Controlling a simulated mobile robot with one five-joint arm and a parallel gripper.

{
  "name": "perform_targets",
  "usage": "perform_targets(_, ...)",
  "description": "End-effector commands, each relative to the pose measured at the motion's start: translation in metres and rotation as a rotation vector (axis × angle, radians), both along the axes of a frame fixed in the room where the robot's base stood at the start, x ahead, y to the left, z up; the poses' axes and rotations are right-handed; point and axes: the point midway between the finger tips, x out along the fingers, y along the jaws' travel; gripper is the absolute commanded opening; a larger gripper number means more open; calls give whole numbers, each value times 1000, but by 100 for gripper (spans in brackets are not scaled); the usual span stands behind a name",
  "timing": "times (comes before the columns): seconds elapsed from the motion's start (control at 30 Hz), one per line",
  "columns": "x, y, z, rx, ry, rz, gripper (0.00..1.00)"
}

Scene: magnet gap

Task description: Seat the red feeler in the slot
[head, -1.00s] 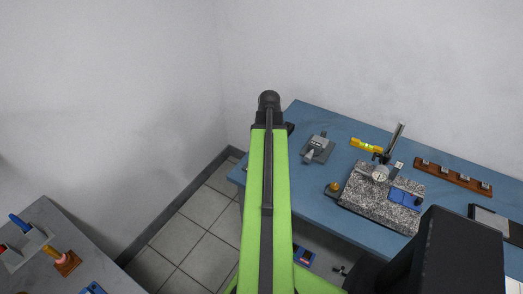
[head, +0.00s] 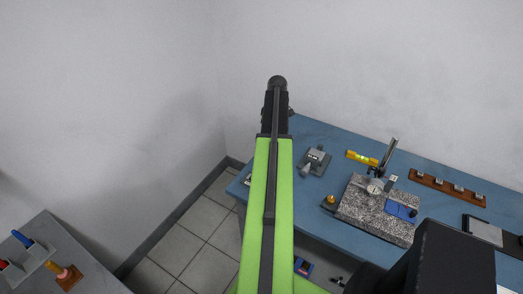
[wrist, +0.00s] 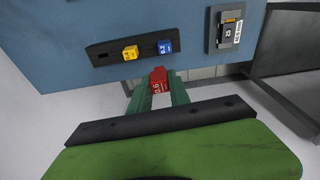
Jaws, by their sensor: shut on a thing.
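My gripper (wrist: 157,84) shows in the wrist view with two green fingers. It is shut on the red feeler (wrist: 159,78), a small red block with pale marks, held between the fingertips. Beyond it a dark rack (wrist: 107,52) carries a yellow block (wrist: 130,52) and a blue block (wrist: 165,46). The feeler appears apart from the rack, near the blue table's edge. I cannot tell which opening is the slot. In the head view my arm hides the gripper and feeler.
The blue table (head: 318,205) holds a granite plate (head: 362,205) with a dial stand, a yellow level (head: 362,157), a grey device (head: 314,159) and a brown rack (head: 447,187). In the wrist view, a grey block (wrist: 229,28) marked 25 lies right of the dark rack. A grey bench (head: 45,240) stands lower left.

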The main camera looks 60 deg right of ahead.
Motion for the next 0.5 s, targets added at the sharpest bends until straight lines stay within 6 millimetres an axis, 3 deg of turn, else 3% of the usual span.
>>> perform_targets(0.03, 5, -29, 9, 0, 0, -4, 0)
perform_targets(0.2, 0, -85, 20, 1, 0, -24, 0)
perform_targets(0.3, -8, -112, 15, 1, 0, -41, 0)
perform_targets(0.5, -18, -123, -24, 2, -1, -57, 0)
